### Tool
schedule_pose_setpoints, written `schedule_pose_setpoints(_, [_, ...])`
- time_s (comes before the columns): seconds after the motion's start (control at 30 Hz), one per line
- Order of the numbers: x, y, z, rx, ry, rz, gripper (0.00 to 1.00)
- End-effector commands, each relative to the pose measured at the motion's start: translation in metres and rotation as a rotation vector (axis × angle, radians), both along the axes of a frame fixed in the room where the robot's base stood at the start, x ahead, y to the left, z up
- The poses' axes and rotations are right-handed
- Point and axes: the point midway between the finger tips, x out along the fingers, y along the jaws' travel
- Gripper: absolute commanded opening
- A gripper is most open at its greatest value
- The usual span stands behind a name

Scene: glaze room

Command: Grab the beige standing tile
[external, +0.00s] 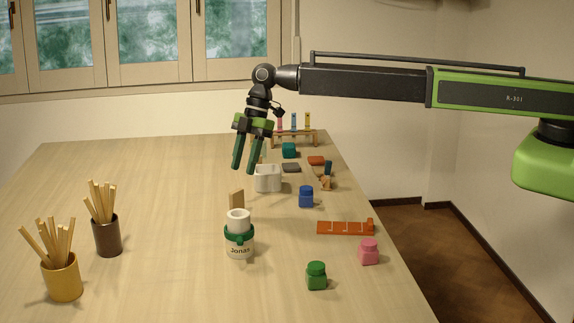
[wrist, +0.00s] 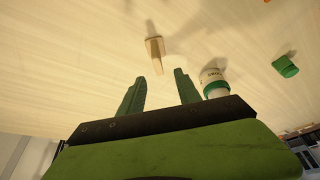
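The beige standing tile (external: 237,199) stands upright on the table just behind the white and green cup marked "Jonas" (external: 239,240), which partly hides its lower part in the external view. In the wrist view the tile (wrist: 155,48) lies ahead of the fingertips, between and slightly left of them, with the cup (wrist: 213,82) to its right. My gripper (external: 244,170) hangs above the table, fingers pointing down, higher and farther back than the tile. Its two green fingers (wrist: 158,82) are apart with nothing between them.
A white container (external: 268,179) stands close to the right of my gripper. A blue jar (external: 306,197), a green jar (external: 316,276), a pink jar (external: 369,251) and an orange rack (external: 345,227) are to the right. Two stick holders (external: 107,236) stand left. The left table middle is clear.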

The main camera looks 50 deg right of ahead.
Motion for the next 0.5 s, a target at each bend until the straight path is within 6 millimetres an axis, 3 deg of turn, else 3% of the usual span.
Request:
schedule_pose_setpoints(0.03, [0.001, 0.005, -0.022, 0.0, 0.0, 0.001, 0.4])
schedule_pose_setpoints(0.13, [0.001, 0.012, -0.041, 0.0, 0.0, 0.001, 0.4])
schedule_pose_setpoints(0.5, [0.002, 0.02, -0.057, -0.001, 0.0, -0.001, 0.4])
